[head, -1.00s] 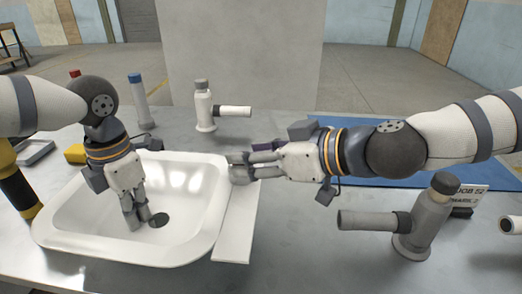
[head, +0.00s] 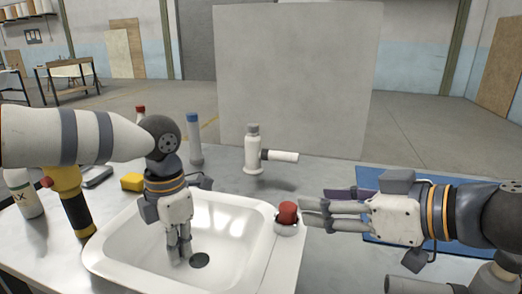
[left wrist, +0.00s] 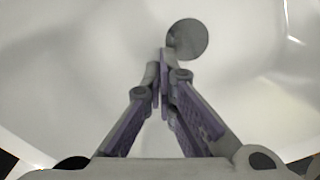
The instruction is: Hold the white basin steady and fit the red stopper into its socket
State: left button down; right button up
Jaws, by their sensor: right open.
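The white basin (head: 112,268) stands on the grey bench. The red stopper (head: 287,212) stands upright in a small white socket (head: 286,229) at the basin's right edge; I cannot tell how deep it sits. My right gripper (head: 308,213) is open just right of the stopper, its fingers pointing at it, with no grip on it visible. My left gripper (head: 180,256) points down into the basin. Its fingers are closed together in the left wrist view (left wrist: 162,62), with nothing visible between them. The round dark drain (head: 199,260) lies beside the fingertips, and shows in the left wrist view (left wrist: 188,39).
A white pipe fitting (head: 254,150) stands behind the basin. A blue-capped bottle (head: 194,140), a yellow block (head: 132,182) and a white bottle (head: 22,195) are at the left. A blue mat (head: 376,178) lies under my right arm. Another grey fitting (head: 430,284) is at front right.

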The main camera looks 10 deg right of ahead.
pick_arm(q)
notch_tip(320, 180, up, 5)
jog(key=shift+f+p, duration=0.15)
jog(key=shift+p, duration=0.35)
jog(key=shift+w+r+p, duration=0.1)
jog(key=shift+r+p, duration=0.3)
jog(key=shift+r, duration=1.95)
pick_arm(e)
jog(key=shift+t, duration=0.5)
jog(key=shift+s+r, duration=0.15)
jog(key=shift+r, duration=0.8)
jog(key=shift+s+r, duration=0.2)
jog(key=shift+r, duration=0.8)
jog(key=shift+s+r, duration=0.15)
jog(key=shift+r, duration=0.8)
